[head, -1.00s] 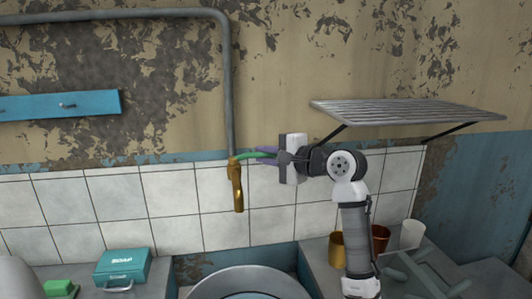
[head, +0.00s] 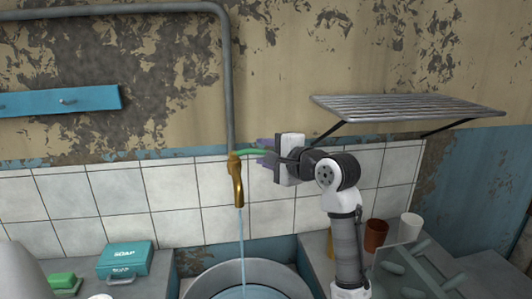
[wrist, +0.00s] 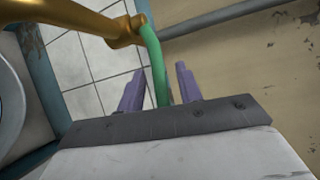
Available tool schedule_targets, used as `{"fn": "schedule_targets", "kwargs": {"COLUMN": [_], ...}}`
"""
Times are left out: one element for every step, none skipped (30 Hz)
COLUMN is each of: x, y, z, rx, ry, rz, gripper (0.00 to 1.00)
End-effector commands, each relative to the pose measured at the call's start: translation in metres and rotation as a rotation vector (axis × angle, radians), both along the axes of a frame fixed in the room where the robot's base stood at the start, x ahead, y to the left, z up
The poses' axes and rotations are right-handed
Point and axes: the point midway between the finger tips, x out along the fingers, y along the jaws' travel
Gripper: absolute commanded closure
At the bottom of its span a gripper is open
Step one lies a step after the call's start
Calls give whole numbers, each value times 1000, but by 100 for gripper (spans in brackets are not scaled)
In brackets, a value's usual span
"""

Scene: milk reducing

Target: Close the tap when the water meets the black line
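The brass tap (head: 237,182) hangs from the wall pipe, and a thin stream of water (head: 241,235) falls from its spout. Its green handle (head: 250,153) points right, towards my gripper (head: 266,151). In the wrist view, my gripper (wrist: 160,80) is open, with its purple fingers apart on either side of the green handle (wrist: 154,58); I see no firm contact. The round metal pot (head: 206,283) stands under the tap with bluish water (head: 248,292) in it. The picture's lower edge cuts the pot off, and no black line shows.
A wire shelf (head: 400,108) juts from the wall above right of my arm. A teal soap box (head: 124,258) and a green block (head: 62,281) stand left of the pot. A brown cup (head: 375,235) and a white cup (head: 411,227) stand right.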

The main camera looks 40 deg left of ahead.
Motion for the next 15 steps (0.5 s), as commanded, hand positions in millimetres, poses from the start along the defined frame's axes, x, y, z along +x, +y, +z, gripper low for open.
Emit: {"fn": "schedule_targets", "kwargs": {"x": [0,0,0,0,0,0,-1,-1,-2,-4,-5,-7,-8,-10,-12], "y": [0,0,0,-1,-2,-5,-8,-11,-17,-23,-28,-37,-44,-50,-60], "z": [0,0,0,0,0,0,0,1,2,2,2,4,4,5,6], "rx": [0,0,0,1,1,1,1,2,3,2,2,3,3,3,3], "ry": [0,0,0,0,0,0,0,-1,-1,-1,-2,-2,-3,-3,-4], "rz": [0,0,0,0,-1,-1,-2,-2,-3,-3,-3,-3,-4,-3,-4], "gripper": [65,65,65,65,65,65,65,65,65,65,65,65,65,65,65]}}
